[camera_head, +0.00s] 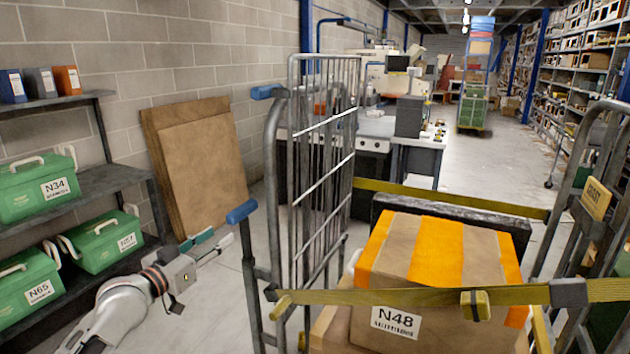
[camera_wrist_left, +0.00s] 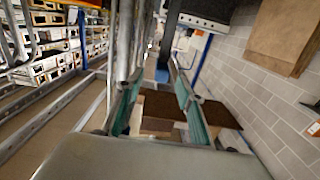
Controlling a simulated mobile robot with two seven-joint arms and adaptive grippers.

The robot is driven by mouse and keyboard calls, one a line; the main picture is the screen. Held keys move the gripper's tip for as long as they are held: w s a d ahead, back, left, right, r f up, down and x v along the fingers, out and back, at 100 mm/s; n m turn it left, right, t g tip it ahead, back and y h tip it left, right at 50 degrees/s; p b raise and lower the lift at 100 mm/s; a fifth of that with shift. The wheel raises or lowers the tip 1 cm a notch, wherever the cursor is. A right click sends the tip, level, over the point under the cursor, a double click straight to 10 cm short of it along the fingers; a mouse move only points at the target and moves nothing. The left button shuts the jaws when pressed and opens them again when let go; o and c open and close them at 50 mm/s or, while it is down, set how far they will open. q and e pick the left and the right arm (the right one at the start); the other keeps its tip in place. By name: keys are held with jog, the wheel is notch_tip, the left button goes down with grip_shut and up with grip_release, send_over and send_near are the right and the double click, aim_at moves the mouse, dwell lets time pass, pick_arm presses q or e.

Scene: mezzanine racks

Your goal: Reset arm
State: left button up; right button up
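My left arm (camera_head: 120,308) reaches in from the lower left in the head view. Its gripper (camera_head: 219,240) is beside the left side of the roll cage, near the cage's blue-capped handle. In the left wrist view the gripper's (camera_wrist_left: 158,103) two teal-padded fingers stand apart with a gap between them. I see nothing held between them. My right arm and gripper are not in view.
A roll cage (camera_head: 327,165) holds a taped box labelled N48 (camera_head: 436,265), with yellow straps across it. Green cases (camera_head: 104,240) sit on a shelf rack at left. Flat cardboard (camera_head: 200,165) leans on the wall.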

pick_arm(q)
jog(key=s+d+f+g, duration=0.15)
jog(key=s+f, duration=0.25)
jog(key=f, duration=0.4)
jog(key=s+d+f, duration=0.3)
jog(key=s+f, duration=0.1)
jog(key=f, duration=0.3)
jog(key=s+d+f+g+y, duration=0.1)
jog(key=s+d+f+g, duration=0.1)
jog(key=s+f, duration=0.8)
jog(key=s+d+f+g+y, duration=0.2)
jog(key=s+d+f, duration=0.2)
jog(key=s+f, duration=0.7)
jog(key=s, duration=0.6)
jog(key=shift+s+d+f, duration=0.15)
jog(key=shift+s+d, duration=0.15)
jog(key=shift+s, duration=0.1)
jog(key=shift+g, duration=0.25)
jog(key=c, duration=0.3)
